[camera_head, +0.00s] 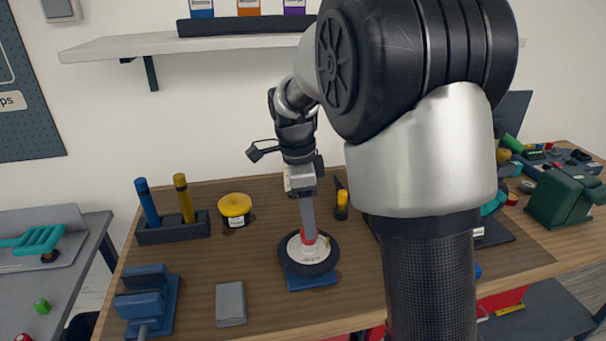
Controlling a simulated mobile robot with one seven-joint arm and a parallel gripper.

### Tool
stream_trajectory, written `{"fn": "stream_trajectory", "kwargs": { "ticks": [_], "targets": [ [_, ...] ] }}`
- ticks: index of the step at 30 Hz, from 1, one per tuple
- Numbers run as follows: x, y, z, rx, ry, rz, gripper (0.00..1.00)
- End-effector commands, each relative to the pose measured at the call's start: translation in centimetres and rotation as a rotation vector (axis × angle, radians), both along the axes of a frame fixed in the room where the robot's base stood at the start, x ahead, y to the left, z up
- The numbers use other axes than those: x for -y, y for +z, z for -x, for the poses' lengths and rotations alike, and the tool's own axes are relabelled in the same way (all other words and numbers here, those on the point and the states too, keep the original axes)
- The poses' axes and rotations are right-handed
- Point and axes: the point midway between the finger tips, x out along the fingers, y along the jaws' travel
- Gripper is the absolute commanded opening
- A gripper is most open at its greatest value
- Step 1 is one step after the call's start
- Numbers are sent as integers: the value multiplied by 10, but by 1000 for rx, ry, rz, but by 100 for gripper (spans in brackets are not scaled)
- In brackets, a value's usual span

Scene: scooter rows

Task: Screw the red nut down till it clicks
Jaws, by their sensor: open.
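A small wheel with a black tyre (290,266) and a white hub (296,251) lies flat on a blue stand (313,283) on the wooden bench. The red nut (303,238) shows as a bit of red at the hub's centre, mostly hidden by my gripper. My gripper (309,237) points down from above, with its fingertips at the nut. It is open. Seen from this side, the fingers overlap, so the gap between them and any contact with the nut cannot be made out.
A yellow-and-black item (342,203) stands right behind the wheel. My arm hides much of the right side.

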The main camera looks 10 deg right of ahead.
Motion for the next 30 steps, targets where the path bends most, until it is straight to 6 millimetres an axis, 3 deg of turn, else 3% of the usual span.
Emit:
{"fn": "stream_trajectory", "kwargs": {
  "ticks": [1,6,15,21,30],
  "targets": [
    [-2,16,-1,6,1,0,53],
    [-7,59,-2,5,0,0,53],
    [-13,116,-2,1,-1,0,53],
    [-15,130,-2,-1,-2,1,53],
    [-15,131,-2,-1,-1,1,53]
  ]
}}
